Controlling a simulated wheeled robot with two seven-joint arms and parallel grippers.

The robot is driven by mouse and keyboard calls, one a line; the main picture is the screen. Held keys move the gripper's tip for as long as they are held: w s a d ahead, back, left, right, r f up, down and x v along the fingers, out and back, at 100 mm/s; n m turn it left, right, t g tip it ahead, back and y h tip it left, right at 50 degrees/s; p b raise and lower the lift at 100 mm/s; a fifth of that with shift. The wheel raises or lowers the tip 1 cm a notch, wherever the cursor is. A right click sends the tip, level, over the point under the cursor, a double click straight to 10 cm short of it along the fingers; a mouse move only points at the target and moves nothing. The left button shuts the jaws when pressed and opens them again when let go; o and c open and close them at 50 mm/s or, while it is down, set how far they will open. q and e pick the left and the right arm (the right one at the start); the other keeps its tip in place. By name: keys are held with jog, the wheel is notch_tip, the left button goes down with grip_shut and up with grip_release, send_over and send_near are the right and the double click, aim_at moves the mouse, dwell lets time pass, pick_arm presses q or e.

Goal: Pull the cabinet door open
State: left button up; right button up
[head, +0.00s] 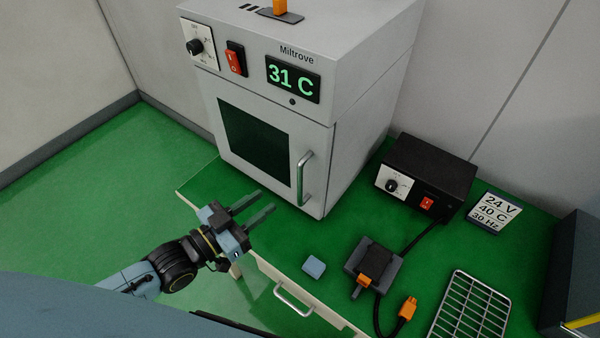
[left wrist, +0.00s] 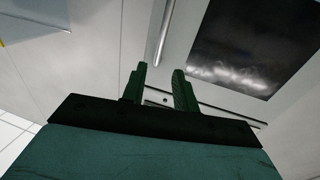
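The cabinet is a pale grey box labelled Miltrove, standing on the green bench. Its door (head: 268,150) has a dark window and looks shut. My left gripper (head: 260,204) is in front of the door, left of and below the handle in the head view. Its two fingers are apart with nothing between them, and it does not touch the handle. My right gripper is not seen.
A black control box (head: 425,178) stands right of the cabinet. A small blue block (head: 314,266), a grey holder (head: 374,268) with an orange part, an orange cable plug (head: 407,308) and a wire rack (head: 472,306) lie on the bench. A drawer handle (head: 293,300) sticks out at the bench front.

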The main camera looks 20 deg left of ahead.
pick_arm(q)
jog(key=x, duration=1.2)
jog(key=shift+s+p, duration=0.1)
jog(key=shift+p, duration=0.3)
jog(key=shift+c, duration=0.3)
grip_shut()
